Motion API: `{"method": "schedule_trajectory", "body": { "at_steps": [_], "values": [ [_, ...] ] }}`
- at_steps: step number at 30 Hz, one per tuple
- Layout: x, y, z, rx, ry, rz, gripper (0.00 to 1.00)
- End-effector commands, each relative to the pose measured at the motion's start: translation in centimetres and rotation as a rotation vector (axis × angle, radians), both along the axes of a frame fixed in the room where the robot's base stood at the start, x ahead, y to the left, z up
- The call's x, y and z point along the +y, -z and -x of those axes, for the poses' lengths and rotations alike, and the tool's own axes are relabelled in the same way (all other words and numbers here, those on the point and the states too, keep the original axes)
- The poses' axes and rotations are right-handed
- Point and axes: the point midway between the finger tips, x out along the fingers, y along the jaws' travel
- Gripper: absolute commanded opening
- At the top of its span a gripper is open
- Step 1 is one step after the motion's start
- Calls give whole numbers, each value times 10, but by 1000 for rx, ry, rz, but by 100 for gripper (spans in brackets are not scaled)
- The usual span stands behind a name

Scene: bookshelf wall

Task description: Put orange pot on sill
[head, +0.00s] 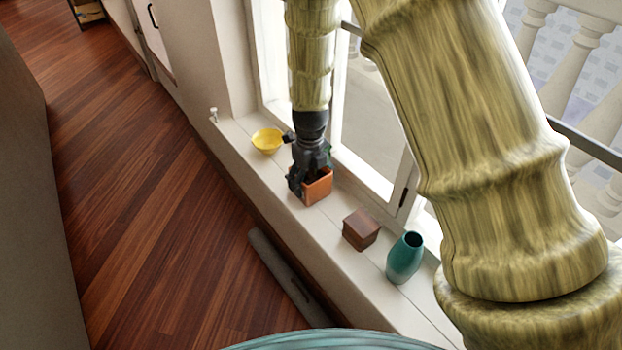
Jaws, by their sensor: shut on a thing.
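The orange pot (318,190) is a small square pot at the window sill (240,146), between a yellow bowl and a brown box. My gripper (309,186) points down over the pot and is shut on it, with its dark fingers around the pot's left part. The pot looks upright. Its underside is at the sill surface in this view, but I cannot tell whether it touches or hangs just above. The gripper hides the pot's left and back parts.
On the sill stand a yellow bowl (267,140), a brown wooden box (360,229) and a teal vase (405,258). The window frame (375,178) rises behind. A grey bar (285,275) lies along the wall's foot.

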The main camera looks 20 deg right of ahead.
Motion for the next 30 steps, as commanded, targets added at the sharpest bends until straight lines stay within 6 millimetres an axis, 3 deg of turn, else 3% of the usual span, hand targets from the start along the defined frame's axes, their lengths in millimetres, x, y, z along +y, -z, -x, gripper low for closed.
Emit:
{"method": "schedule_trajectory", "body": {
  "at_steps": [1, 3, 4, 17, 23, 30],
  "values": [
    [0, 0, 0, 0, 0, 0, 85],
    [0, 0, 0, 0, 0, 0, 98],
    [0, 0, 0, 0, 0, 0, 100],
    [0, -2, 0, -1, 0, 0, 100],
    [0, -26, -1, -3, 1, 1, 100],
    [0, -71, -1, -2, 1, 2, 100]
  ]
}}
